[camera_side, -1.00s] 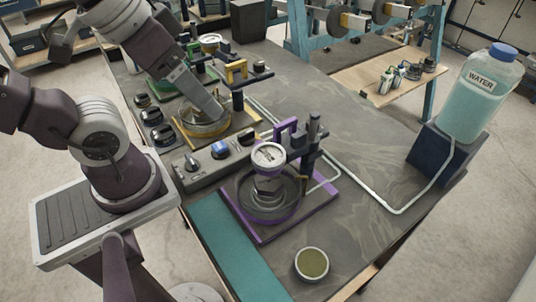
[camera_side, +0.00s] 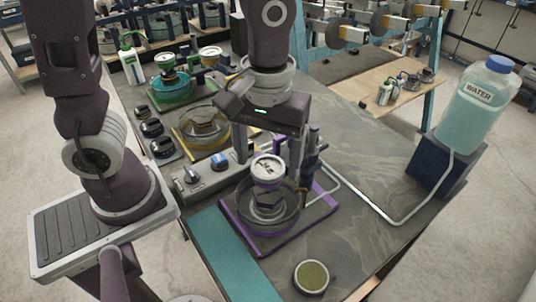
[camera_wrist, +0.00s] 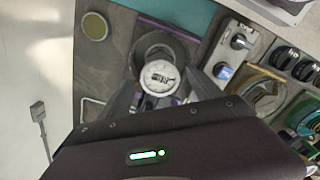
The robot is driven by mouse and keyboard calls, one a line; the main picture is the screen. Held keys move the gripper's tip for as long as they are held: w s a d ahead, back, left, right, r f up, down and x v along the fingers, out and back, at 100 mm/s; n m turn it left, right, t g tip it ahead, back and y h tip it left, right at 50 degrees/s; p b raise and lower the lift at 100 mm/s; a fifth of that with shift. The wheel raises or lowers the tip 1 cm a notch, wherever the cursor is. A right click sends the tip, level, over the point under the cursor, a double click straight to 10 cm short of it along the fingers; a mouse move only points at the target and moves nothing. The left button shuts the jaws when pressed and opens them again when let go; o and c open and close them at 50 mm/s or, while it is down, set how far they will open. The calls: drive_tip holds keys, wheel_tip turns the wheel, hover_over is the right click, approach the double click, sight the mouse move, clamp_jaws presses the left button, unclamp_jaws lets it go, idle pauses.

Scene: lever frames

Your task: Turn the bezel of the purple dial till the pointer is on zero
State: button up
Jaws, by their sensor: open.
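The purple dial (camera_side: 267,167) has a round white face and sits on top of a dark metal piece in a round pan on the purple-edged base (camera_side: 255,244). In the wrist view the dial face (camera_wrist: 159,77) shows dark markings; the pointer's reading is too small to tell. My gripper (camera_side: 273,165) is open above the purple station, its fingers reaching down on either side of the dial. In the wrist view the fingers of my gripper (camera_wrist: 160,95) stand apart beside the dial. I cannot tell whether either finger touches the bezel.
A purple-clamped dark post (camera_side: 312,155) stands close right of the dial. A control box with knobs (camera_side: 205,177) lies to the left. Yellow (camera_side: 202,130) and green (camera_side: 172,88) stations stand behind. A water bottle (camera_side: 478,100) and tube are at right. A small round dish (camera_side: 311,277) sits in front.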

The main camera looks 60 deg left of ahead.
sight(268, 166)
drive_tip(key=shift+c, duration=0.2)
drive_tip(key=c, duration=1.3)
drive_tip(key=shift+m, duration=0.6)
drive_tip(key=shift+c, duration=0.2)
drive_tip(key=o, duration=1.4)
drive_tip(key=shift+r, duration=0.15)
wheel_tip(268, 166, up, 7)
